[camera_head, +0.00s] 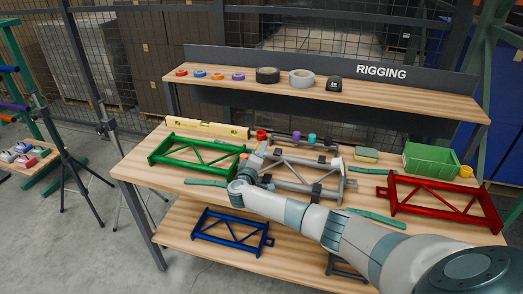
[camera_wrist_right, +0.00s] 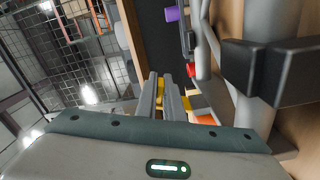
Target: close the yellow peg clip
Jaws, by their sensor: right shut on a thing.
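My right arm reaches in from the lower right in the head view, with my right gripper (camera_head: 259,152) at the left end of the grey truss frame (camera_head: 300,187). In the right wrist view the two fingers of the right gripper (camera_wrist_right: 167,84) are close together. A yellow piece, the yellow peg clip (camera_wrist_right: 160,92), shows between them and beside the right finger. The fingers are shut on it and cover most of it. In the head view I cannot make out the clip; the gripper and frame hide that spot. My left gripper is not in view.
A green truss (camera_head: 198,151) lies left and a red truss (camera_head: 442,201) right on the table. A green bin (camera_head: 431,159) stands at the back right. A yellow level (camera_head: 207,128) and a red piece (camera_head: 261,135) lie behind the gripper. Tape rolls sit on the shelf.

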